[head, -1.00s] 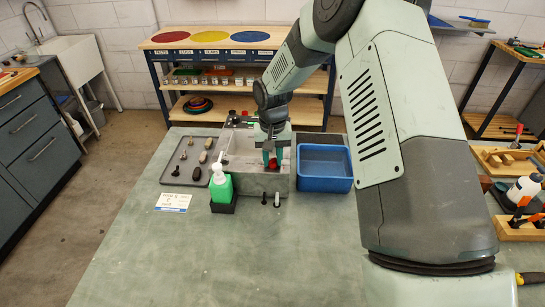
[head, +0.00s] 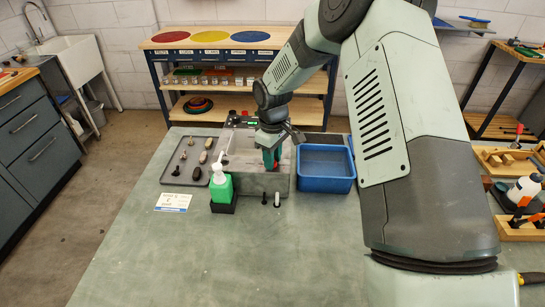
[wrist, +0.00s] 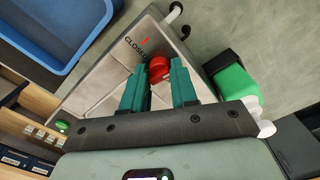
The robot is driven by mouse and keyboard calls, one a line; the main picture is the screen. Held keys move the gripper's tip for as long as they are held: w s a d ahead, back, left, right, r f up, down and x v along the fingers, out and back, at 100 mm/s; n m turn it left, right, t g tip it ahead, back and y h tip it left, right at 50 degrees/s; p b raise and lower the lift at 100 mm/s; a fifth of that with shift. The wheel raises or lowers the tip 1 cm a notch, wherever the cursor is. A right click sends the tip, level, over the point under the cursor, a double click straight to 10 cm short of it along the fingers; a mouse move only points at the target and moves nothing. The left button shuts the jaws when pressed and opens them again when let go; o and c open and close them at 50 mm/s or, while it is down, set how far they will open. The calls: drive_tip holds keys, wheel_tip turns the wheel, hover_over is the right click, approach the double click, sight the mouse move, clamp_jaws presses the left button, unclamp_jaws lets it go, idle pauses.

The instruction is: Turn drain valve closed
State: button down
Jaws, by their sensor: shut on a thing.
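The red drain valve (wrist: 158,68) sits on the grey tub (wrist: 112,75), near its wall. In the wrist view a printed word CLOSED and a small red mark lie just beyond the valve. My gripper (wrist: 160,85) has its two green fingers on either side of the red handle, shut on it. In the head view my gripper (head: 271,160) points down into the grey tub (head: 262,184), and its fingers hide most of the valve. I cannot tell exactly how the handle lines up with the mark.
A blue bin (head: 325,183) stands right beside the tub. A green soap bottle (head: 221,184) stands at its front left, and a grey tray (head: 192,158) with several small items lies further left. Two small posts stand in front of the tub. The front of the bench is clear.

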drive_tip(key=shift+n, duration=0.8)
drive_tip(key=c, duration=0.9)
unclamp_jaws()
wheel_tip(320, 180, up, 11)
drive_tip(key=shift+f, duration=0.1)
